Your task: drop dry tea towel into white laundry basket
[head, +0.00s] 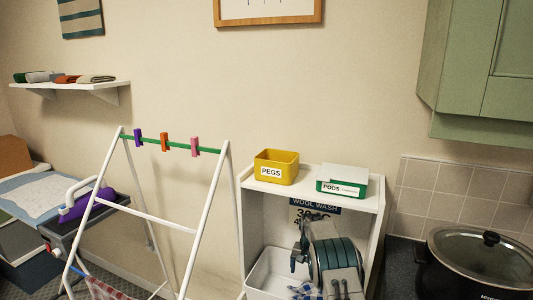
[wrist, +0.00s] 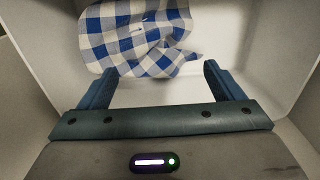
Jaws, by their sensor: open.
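A blue-and-white checked tea towel (wrist: 140,38) lies crumpled inside the white laundry basket (wrist: 260,45) in the wrist view. The towel also shows in the head view (head: 305,291), in the basket (head: 262,272) in the lower bay of a white shelf unit. My gripper (wrist: 160,80) is open and empty, with its two blue fingers spread just short of the towel. In the head view my arm reaches down into this bay and hides part of the basket. A red-and-white checked towel (head: 105,290) hangs low on the white drying rack (head: 192,250).
A yellow pegs box (head: 277,168) and a green-and-white pods box (head: 342,181) stand on the unit's top. The rack stands close at left, with several pegs on its green top bar. A black cooker (head: 480,265) stands on the counter at right. A purple iron (head: 88,205) is at far left.

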